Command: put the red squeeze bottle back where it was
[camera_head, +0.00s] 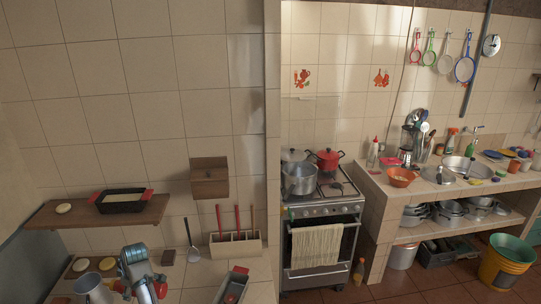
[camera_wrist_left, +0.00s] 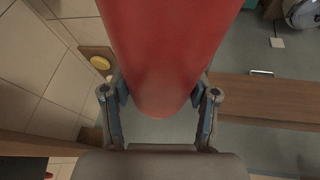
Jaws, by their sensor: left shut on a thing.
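The red squeeze bottle (camera_wrist_left: 168,45) fills the upper middle of the left wrist view, its rounded end towards me. My left gripper (camera_wrist_left: 160,92) is shut on it, with one finger on each side. In the head view my left gripper (camera_head: 150,286) is at the bottom left, above the near counter. A small red patch shows beside it; most of the bottle is hidden or out of frame there. My right gripper is not in view.
A wooden shelf (camera_head: 63,216) holds a black pan with red handles (camera_head: 122,206). On the near counter are a utensil rack (camera_head: 235,248), a spatula (camera_head: 191,238) and a red-handled loaf pan (camera_head: 232,285). A stove (camera_head: 322,208) and sink counter stand right.

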